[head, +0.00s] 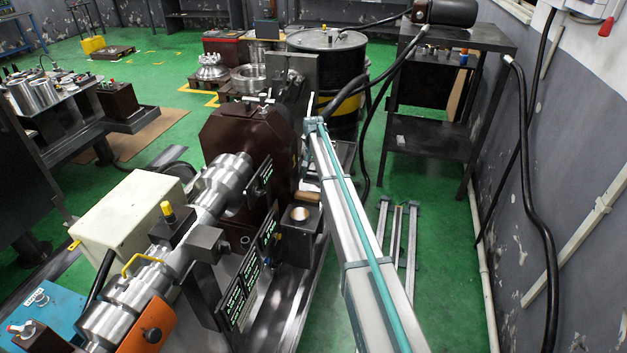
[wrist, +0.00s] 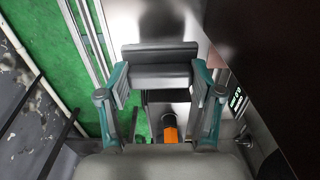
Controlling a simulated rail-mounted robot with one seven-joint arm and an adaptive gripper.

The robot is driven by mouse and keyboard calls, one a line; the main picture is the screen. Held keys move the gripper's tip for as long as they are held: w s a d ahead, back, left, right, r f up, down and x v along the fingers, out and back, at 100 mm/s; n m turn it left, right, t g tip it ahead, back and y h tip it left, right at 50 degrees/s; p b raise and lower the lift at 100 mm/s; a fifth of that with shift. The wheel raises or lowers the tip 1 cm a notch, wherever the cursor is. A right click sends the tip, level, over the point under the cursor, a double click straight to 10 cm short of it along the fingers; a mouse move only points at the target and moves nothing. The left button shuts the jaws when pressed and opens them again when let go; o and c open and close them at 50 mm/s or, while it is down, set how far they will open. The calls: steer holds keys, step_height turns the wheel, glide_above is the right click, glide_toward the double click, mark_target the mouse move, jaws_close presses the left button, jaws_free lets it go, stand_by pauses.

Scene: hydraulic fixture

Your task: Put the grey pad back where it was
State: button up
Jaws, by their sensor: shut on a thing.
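In the wrist view, my gripper (wrist: 161,82) is shut on the grey pad (wrist: 160,72), a plain grey block with a darker ledge along its far side. One teal-linked finger presses on each end of the pad. A bright metal surface lies beyond and below the pad; I cannot tell whether the pad touches it. In the head view my long silver and teal arm reaches in from the bottom, and I cannot make out the gripper or the pad there. I cannot tell which spot the pad came from.
A large dark brown housing (head: 245,130) stands left of my arm. In the wrist view an orange-ended part (wrist: 170,132) shows between the fingers. Green floor (head: 445,270) is open at right.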

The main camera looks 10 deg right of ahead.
mark_target(313, 180)
steer(key=shift+w+f, duration=0.35)
steer(key=shift+f+p, duration=0.55)
steer(key=shift+f, duration=1)
steer(key=shift+f, duration=0.1)
steer(key=o, duration=1.3)
steer(key=shift+o, duration=0.2)
step_height(313, 180, up, 12)
steer(key=shift+d+r+b, duration=0.1)
steer(key=shift+b, duration=1.05)
